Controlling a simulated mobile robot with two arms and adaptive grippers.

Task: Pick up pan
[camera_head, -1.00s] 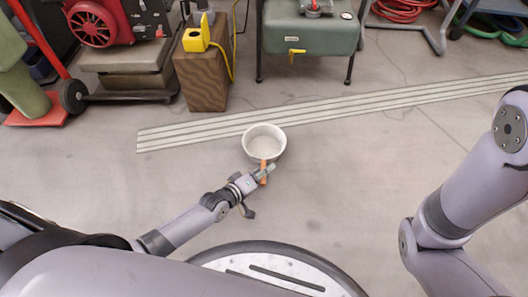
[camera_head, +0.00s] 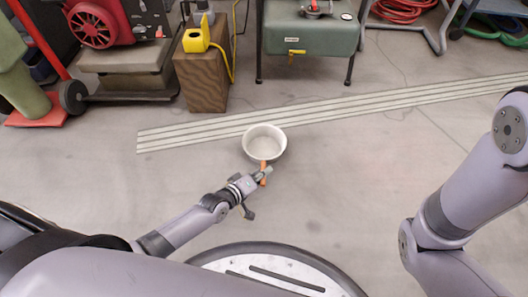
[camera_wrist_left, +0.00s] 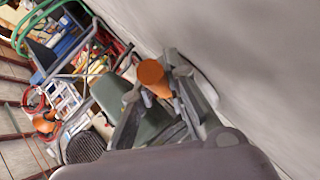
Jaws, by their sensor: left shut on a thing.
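The pan (camera_head: 264,142) is round and pale, with an orange-brown handle (camera_head: 263,172) pointing toward me. It appears in the middle of the head view, against the grey floor; whether it touches the floor I cannot tell. My left gripper (camera_head: 264,175) is shut on the handle. In the left wrist view the orange handle (camera_wrist_left: 153,76) shows between the fingers, and a pale rim behind them is mostly hidden. My right arm is at the right of the head view, but its gripper is outside the picture.
A long slotted metal strip (camera_head: 340,112) crosses the floor behind the pan. Beyond it stand a wooden block (camera_head: 203,82) with a yellow device (camera_head: 196,38), a green tank on legs (camera_head: 310,35) and a red-wheeled machine (camera_head: 92,24). The floor right of the pan is clear.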

